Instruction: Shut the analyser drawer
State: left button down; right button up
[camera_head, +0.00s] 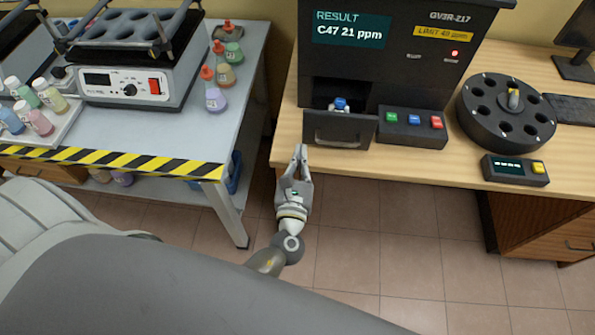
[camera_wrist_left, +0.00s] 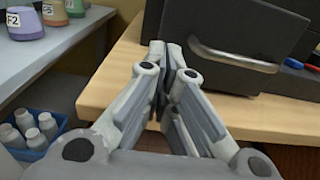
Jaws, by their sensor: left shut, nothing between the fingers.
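The black analyser (camera_head: 405,60) stands on the wooden desk, its screen reading "RESULT C47 21 ppm". Its drawer (camera_head: 340,130) is pulled out at the lower left of the front, with a silver handle on its face. A small blue-capped item (camera_head: 340,103) sits in the drawer. My left gripper (camera_head: 300,152) is shut and empty, just in front and to the left of the drawer face. In the left wrist view the drawer front (camera_wrist_left: 240,60) and its handle lie beyond and right of the fingertips (camera_wrist_left: 168,62). I cannot tell whether they touch. My right gripper is not in view.
A box with green, blue and red buttons (camera_head: 413,127) stands right of the drawer. A round black carousel (camera_head: 507,110) and a small yellow-button unit (camera_head: 515,170) are further right. The left bench (camera_head: 215,130) holds a shaker and several flasks; a floor gap separates it from the desk.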

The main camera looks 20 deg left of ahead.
aim_at(304, 133)
pick_arm(q)
jog(key=x, duration=0.4)
jog(key=shift+w+p, duration=0.3)
jog(key=shift+w+a, duration=0.15)
jog(key=shift+w, duration=0.05)
jog(key=b+x, duration=0.2)
jog(key=x, duration=1)
jog(key=shift+w+f+b, duration=0.1)
jog(key=shift+w+b, duration=0.1)
jog(key=shift+b, duration=0.2)
jog(key=shift+w+a, duration=0.15)
jog(key=shift+r, duration=0.35)
